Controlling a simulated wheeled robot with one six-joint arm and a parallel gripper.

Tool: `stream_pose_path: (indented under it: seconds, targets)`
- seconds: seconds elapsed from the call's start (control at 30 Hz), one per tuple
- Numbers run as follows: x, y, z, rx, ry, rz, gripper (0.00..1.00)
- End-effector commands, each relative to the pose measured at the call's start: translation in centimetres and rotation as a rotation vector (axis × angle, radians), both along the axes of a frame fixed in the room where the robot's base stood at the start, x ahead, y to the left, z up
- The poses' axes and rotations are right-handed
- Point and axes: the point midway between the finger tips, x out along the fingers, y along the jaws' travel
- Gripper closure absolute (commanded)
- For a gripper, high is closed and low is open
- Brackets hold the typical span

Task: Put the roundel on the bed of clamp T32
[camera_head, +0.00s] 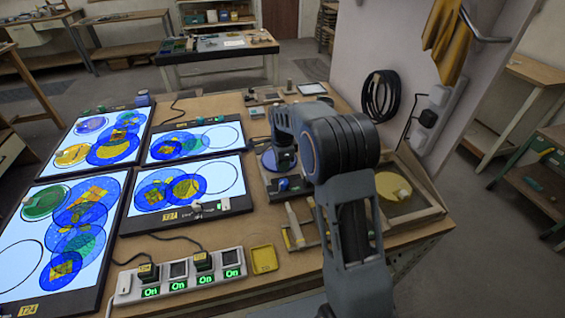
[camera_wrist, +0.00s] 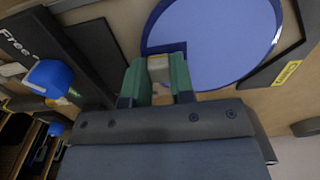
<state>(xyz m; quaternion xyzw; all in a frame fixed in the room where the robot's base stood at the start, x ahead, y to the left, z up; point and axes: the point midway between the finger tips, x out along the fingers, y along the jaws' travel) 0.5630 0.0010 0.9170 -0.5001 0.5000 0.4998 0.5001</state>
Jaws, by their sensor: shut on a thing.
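A blue roundel (camera_wrist: 215,40) fills the upper right of the wrist view, and its blue edge shows below my wrist in the head view (camera_head: 272,160). My gripper (camera_wrist: 158,78) has its green fingers shut on a small pale block (camera_wrist: 160,68) over a dark blue patch at the roundel's near edge. A clamp (camera_wrist: 75,60) beside it has a dark bar lettered "Free" and a blue knob (camera_wrist: 50,78); its blue knob also shows in the head view (camera_head: 283,184). The clamp's number is not readable. I cannot tell whether the roundel touches the bed.
Lit panels (camera_head: 205,190) with coloured discs cover the table's left. A power strip (camera_head: 180,277) and a yellow tray (camera_head: 264,259) lie in front. A wooden tray (camera_head: 425,213) with a yellow disc is right of my arm. A yellow label (camera_wrist: 287,72) lies beside the roundel.

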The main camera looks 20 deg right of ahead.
Motion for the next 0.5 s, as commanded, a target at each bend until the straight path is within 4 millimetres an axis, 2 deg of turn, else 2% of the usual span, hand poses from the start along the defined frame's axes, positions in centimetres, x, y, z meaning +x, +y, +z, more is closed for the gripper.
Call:
stream_pose_path:
  seconds: [0.33, 0.37, 0.5]
  targets:
    - [0.01, 0.01, -0.35, 0.000, -0.001, 0.000, 1.00]
    - [0.00, 0.01, -0.30, 0.000, -0.001, 0.000, 0.76]
    - [0.00, 0.01, -0.27, 0.000, 0.000, 0.000, 0.62]
